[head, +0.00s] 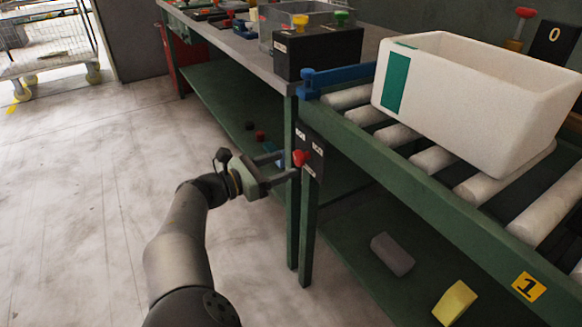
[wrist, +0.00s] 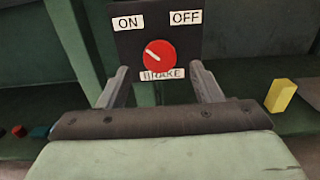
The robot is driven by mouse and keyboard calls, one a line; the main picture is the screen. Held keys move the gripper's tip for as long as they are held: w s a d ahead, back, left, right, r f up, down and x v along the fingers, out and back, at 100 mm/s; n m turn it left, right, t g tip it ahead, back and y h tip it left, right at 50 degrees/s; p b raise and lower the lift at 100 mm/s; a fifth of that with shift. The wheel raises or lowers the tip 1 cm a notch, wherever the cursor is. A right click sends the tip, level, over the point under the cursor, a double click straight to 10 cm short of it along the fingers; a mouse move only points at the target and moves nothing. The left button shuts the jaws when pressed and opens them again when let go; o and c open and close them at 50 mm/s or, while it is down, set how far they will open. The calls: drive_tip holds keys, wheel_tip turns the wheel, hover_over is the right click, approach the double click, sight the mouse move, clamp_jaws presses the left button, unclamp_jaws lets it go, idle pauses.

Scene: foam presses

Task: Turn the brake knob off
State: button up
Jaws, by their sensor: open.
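The red brake knob (wrist: 161,56) sits on a dark panel (wrist: 188,42) with labels ON at upper left, OFF at upper right and BRAKE below. Its white mark points up and left, toward ON. In the head view the knob (head: 301,158) is on the panel at the front leg of the green conveyor frame. My gripper (wrist: 162,82) is open, with one finger on each side of the knob in the wrist view and nothing between them. In the head view my gripper (head: 287,165) reaches the panel from the left; I cannot tell whether the fingers touch the knob.
A white bin (head: 470,105) with a green stripe stands on the conveyor rollers. A grey block (head: 392,254) and a yellow block (head: 454,302) lie on the lower shelf.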

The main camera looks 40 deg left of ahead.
sight(296, 160)
drive_tip(key=shift+b+x, duration=0.35)
drive_tip(key=shift+x, duration=1.45)
drive_tip(key=c, duration=1)
